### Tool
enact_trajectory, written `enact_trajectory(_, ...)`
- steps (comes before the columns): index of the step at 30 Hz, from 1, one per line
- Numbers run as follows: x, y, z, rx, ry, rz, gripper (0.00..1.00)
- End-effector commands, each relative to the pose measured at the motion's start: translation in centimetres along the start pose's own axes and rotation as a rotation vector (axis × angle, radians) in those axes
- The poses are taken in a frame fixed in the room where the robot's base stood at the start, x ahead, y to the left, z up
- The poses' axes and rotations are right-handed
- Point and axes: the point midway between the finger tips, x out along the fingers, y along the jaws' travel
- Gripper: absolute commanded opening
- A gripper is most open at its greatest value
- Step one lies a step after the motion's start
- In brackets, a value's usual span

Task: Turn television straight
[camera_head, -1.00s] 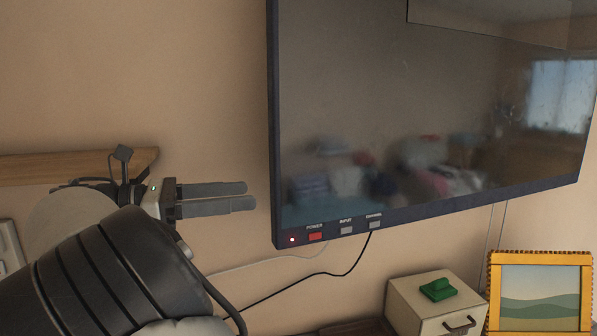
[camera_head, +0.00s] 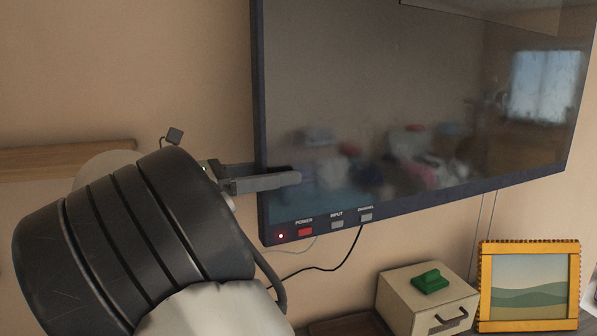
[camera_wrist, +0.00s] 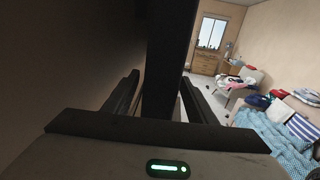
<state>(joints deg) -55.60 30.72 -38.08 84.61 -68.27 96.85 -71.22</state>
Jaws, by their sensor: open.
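The television (camera_head: 420,120) is a large dark flat screen on the wall, its lower edge sloping up to the right in the head view. A red light and labelled buttons sit at its lower left corner. My gripper (camera_head: 280,176) is at its left edge, above the buttons. One finger lies in front of the screen and the other passes behind the edge, where its tip is hidden. In the wrist view the television's dark edge (camera_wrist: 170,55) stands between the open fingers, with gaps visible at both sides. The television's mount is hidden.
A cream box (camera_head: 425,298) with a green object (camera_head: 431,281) on top and a yellow picture frame (camera_head: 486,300) stand below the television. A black cable (camera_head: 335,268) hangs from it. A wooden shelf (camera_head: 60,158) is on the wall at left.

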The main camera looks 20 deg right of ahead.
Motion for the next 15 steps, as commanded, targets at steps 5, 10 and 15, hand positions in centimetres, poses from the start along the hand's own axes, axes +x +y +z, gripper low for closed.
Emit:
enact_trajectory(5, 3.0, 0.0, 0.0, 0.000, 0.001, -0.002, 0.52)
enact_trajectory(10, 4.5, 0.0, 0.0, 0.000, 0.000, -0.001, 0.52)
enact_trajectory(15, 4.8, 0.0, 0.0, 0.001, 0.000, 0.001, 0.52)
